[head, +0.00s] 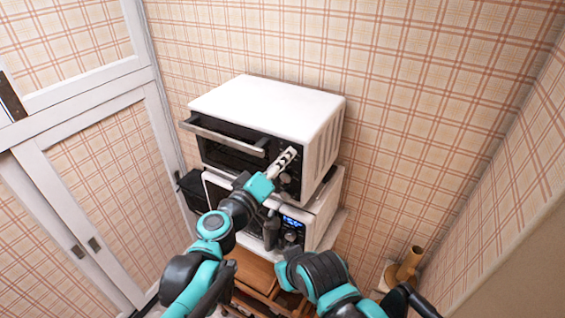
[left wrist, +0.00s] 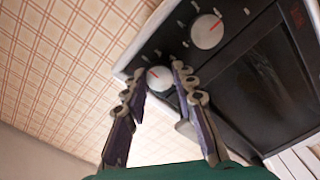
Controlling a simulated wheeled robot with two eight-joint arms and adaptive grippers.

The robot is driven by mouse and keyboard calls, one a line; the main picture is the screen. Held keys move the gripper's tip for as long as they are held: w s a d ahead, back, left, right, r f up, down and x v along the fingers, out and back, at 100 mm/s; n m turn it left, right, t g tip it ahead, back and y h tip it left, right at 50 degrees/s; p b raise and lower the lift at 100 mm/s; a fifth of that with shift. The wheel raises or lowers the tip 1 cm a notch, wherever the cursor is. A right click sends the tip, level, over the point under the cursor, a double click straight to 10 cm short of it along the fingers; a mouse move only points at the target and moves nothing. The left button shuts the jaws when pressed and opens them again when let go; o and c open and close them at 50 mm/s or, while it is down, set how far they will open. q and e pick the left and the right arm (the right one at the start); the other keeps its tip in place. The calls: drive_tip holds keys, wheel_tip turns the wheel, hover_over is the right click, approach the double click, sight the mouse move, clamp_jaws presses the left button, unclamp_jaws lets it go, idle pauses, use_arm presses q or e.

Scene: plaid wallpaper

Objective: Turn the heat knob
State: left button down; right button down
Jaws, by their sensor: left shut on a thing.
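A white toaster oven (head: 270,105) with a dark front stands on top of a second white appliance. My left gripper (head: 290,153) is at the panel on the oven's right side. In the left wrist view its fingertips (left wrist: 157,71) are on either side of the first knob, shut on it. They partly hide its edges. I cannot read which knob is for heat. My right arm shows, but I see no right gripper fingers.
The oven's handle (head: 225,135) sticks out left of my left gripper. The lower appliance (head: 318,225) has a lit blue display. A wooden stand (head: 252,270) is below. White sliding doors (head: 50,190) are on the left and a plaid wall is behind.

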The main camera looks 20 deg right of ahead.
use_arm(q)
drive_tip(key=shift+f+m+b, duration=0.1)
drive_tip(key=shift+m+b, duration=0.5)
drive_tip(key=shift+m, duration=3.6)
drive_tip(key=c, duration=1.2)
unclamp_jaws()
drive_tip(key=shift+s+a, duration=0.1)
drive_tip(key=shift+a, duration=0.05)
drive_tip(key=v, duration=1.1)
drive_tip(key=shift+s+a, duration=0.2)
drive_tip(key=shift+a, duration=0.15)
